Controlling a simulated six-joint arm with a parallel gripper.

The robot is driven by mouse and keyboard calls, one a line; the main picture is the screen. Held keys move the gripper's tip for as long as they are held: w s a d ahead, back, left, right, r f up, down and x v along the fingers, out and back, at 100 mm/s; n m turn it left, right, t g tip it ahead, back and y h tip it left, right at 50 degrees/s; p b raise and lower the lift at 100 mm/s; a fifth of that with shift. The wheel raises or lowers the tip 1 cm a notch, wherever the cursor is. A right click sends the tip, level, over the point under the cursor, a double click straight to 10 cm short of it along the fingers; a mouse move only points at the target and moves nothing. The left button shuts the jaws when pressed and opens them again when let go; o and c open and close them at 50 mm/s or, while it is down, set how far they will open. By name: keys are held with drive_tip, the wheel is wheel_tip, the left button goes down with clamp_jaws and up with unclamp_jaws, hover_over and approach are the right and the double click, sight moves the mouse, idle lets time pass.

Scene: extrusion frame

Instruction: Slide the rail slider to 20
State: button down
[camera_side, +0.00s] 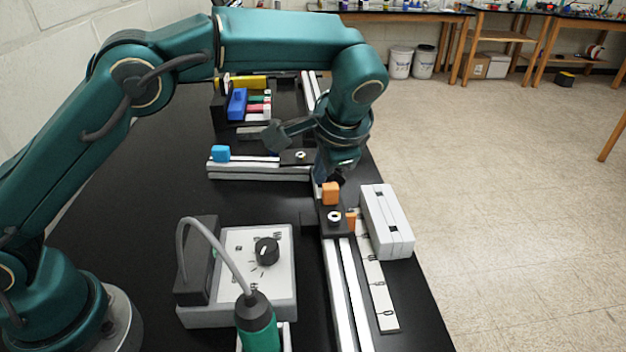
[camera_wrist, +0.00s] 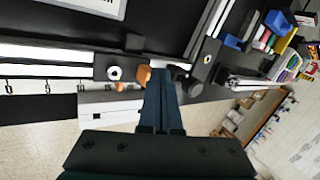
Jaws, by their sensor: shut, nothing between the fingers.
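The rail slider is a dark block (camera_side: 335,222) with a round white-ringed screw, on the long silver rail (camera_side: 343,290). An orange knob (camera_side: 330,193) stands at its far end, and an orange pointer (camera_side: 351,220) sticks out over the white number strip (camera_side: 378,292). The strip's near end reads 0; the number at the pointer is too small to read. My gripper (camera_side: 322,173) is shut and empty, low over the rail just beyond the knob. In the wrist view the shut fingers (camera_wrist: 158,78) are beside the knob (camera_wrist: 144,75), partly covering it; contact is unclear.
A white box (camera_side: 388,221) stands right of the strip. A control box with a black dial (camera_side: 266,251) and a green-handled tool (camera_side: 257,325) stand left of the rail. A short cross rail with a blue block (camera_side: 221,153) lies farther back. The near rail looks clear.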

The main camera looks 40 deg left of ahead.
sight(329, 183)
drive_tip(key=m, duration=0.3)
drive_tip(key=s+d+m, duration=0.1)
drive_tip(key=m, duration=0.1)
drive_tip(key=shift+r+m+t+y, duration=0.2)
drive_tip(key=shift+m+t+y, duration=0.1)
drive_tip(key=shift+y, duration=0.1)
drive_tip(key=s+d+r+m+t, duration=0.3)
drive_tip(key=d+m, duration=0.4)
drive_tip(key=m, duration=0.8)
drive_tip(key=shift+y, duration=0.3)
drive_tip(key=x, duration=0.3)
drive_tip(key=s+x, duration=0.1)
drive_tip(key=x, duration=0.2)
drive_tip(key=f+x, duration=0.1)
drive_tip(key=x, duration=0.3)
drive_tip(key=shift+s+a, duration=0.15)
drive_tip(key=shift+s, duration=0.1)
drive_tip(key=w+a, duration=0.3)
drive_tip(key=shift+w+a, duration=0.25)
drive_tip(key=shift+r, duration=0.1)
